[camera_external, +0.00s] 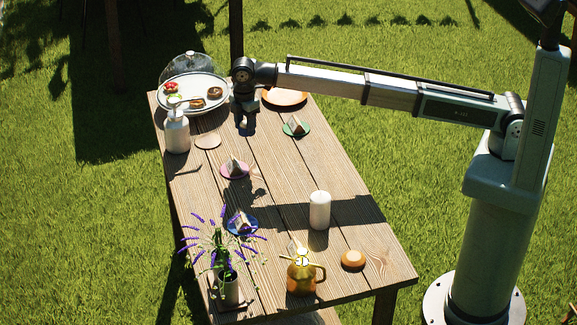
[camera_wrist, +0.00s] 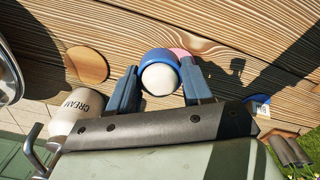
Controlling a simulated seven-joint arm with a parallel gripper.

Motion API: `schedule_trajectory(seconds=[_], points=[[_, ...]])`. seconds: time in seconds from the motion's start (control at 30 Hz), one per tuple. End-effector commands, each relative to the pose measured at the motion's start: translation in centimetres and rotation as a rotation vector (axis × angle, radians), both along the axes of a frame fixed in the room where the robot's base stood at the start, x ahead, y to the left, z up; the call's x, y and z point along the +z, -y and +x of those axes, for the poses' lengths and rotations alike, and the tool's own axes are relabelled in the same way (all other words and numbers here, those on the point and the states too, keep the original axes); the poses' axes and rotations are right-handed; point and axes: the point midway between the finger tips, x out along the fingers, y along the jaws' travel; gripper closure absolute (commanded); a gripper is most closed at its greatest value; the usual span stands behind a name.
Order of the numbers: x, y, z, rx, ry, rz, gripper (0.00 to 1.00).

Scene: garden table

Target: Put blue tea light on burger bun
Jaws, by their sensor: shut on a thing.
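My gripper (camera_external: 247,128) is at the far end of the table, pointing down. In the wrist view its two fingers (camera_wrist: 161,78) are shut on the blue tea light (camera_wrist: 160,72), a round blue cup with a pale top. The tea light is small and dark in the external view, under my gripper, so its exact height above the table is hard to tell. The burger bun (camera_external: 353,259), round and orange-brown, sits at the near right end of the table, far from my gripper. The bun is not visible in the wrist view.
A cream dispenser (camera_external: 177,133) and a round wooden coaster (camera_external: 208,142) stand left of my gripper. A domed tray (camera_external: 212,107) is behind them. A white candle (camera_external: 319,210), a amber jug (camera_external: 302,277), a flower vase (camera_external: 229,290) and plates with cake slices occupy the table.

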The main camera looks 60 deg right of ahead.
Motion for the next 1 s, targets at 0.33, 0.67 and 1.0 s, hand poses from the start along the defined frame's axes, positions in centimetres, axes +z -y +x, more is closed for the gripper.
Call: schedule_trajectory(seconds=[0.33, 0.67, 1.0], points=[[0.9, -12.3, -7.8, 0.164, 0.000, 0.000, 0.80], [1.7, -21.6, -17.4, 0.316, 0.000, 0.001, 0.80], [2.5, -28.6, -29.0, 0.472, 0.000, 0.000, 0.80]])
